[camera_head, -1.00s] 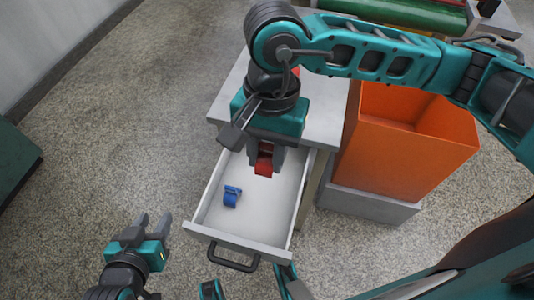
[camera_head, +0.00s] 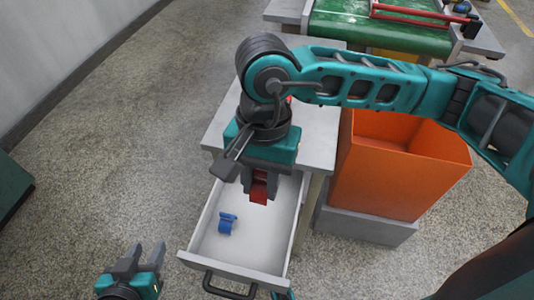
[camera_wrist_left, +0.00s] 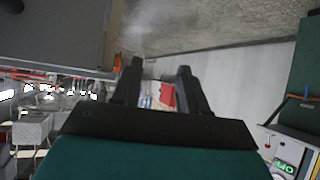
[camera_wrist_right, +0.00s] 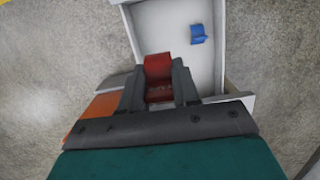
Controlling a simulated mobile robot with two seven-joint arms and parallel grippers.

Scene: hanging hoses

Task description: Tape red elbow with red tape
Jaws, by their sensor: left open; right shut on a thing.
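The red tape (camera_head: 259,188) is a small red roll in a dispenser shape. My right gripper (camera_head: 260,180) is shut on it above the open drawer. The right wrist view also shows the red tape (camera_wrist_right: 158,75) between the fingers. My left gripper (camera_head: 146,254) is open and empty over the floor, left of the drawer. Red tubing (camera_head: 415,12) shows on the green conveyor at the top right; I cannot tell whether the red elbow is part of it. A small red bit (camera_head: 289,99) shows behind my right wrist, mostly hidden.
A blue tape (camera_head: 227,222) lies in the white drawer (camera_head: 268,245), which stands open below a grey table top (camera_head: 318,140). An orange bin (camera_head: 395,180) stands right of it. The green conveyor (camera_head: 375,36) is behind.

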